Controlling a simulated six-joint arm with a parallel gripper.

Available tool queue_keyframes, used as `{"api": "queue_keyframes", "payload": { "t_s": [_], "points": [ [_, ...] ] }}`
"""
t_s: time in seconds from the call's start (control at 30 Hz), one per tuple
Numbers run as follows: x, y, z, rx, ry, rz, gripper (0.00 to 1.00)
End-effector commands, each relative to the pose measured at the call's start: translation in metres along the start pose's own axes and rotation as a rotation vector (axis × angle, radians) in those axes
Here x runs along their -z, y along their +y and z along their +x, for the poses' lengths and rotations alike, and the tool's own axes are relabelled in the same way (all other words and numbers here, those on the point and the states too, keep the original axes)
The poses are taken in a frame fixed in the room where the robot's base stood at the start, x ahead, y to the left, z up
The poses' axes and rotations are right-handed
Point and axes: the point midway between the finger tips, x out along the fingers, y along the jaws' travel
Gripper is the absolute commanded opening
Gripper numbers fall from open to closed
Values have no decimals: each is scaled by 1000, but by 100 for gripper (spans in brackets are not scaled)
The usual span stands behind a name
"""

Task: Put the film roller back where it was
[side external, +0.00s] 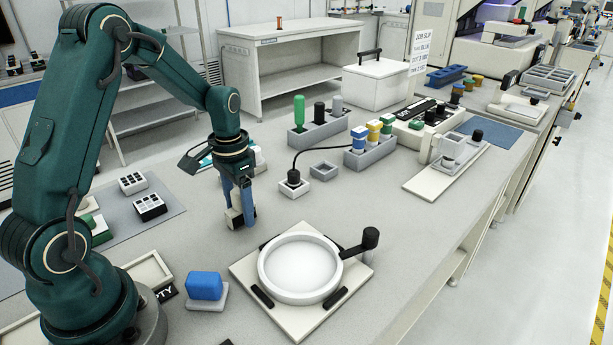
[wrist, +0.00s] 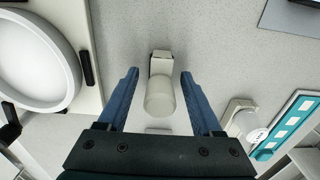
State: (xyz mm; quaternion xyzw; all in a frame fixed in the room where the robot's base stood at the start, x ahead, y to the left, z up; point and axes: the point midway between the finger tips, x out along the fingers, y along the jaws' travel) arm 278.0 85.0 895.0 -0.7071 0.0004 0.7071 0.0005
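My gripper (side external: 238,205) points down over the bench, left of the round white ring. Its two blue fingers are apart, as the wrist view (wrist: 160,74) also shows. Between them, in the wrist view, is a pale cream cylinder (wrist: 160,100) with a small block (wrist: 161,62) at its far end; it looks like the film roller, but I cannot be sure. Gaps show between it and both fingers. In the side view, the fingers partly hide a pale piece. A small empty grey square holder (side external: 323,170) stands to the right.
The white ring (side external: 300,268) sits on a square plate in front, with a dark-knobbed handle. A blue block (side external: 205,285) lies near my base. A white block (side external: 294,184) with a black knob and cable stands behind the ring. A tool rack (side external: 318,132) and colored bottles (side external: 373,135) stand farther back.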

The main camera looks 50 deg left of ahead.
Motion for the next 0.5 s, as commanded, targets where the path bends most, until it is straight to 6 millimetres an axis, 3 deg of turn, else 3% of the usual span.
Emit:
{"api": "queue_keyframes", "payload": {
  "t_s": [0.27,0.5],
  "points": [
    [0,0,-4,1,2,0,67],
    [2,-1,-43,4,8,0,67]
  ]
}}
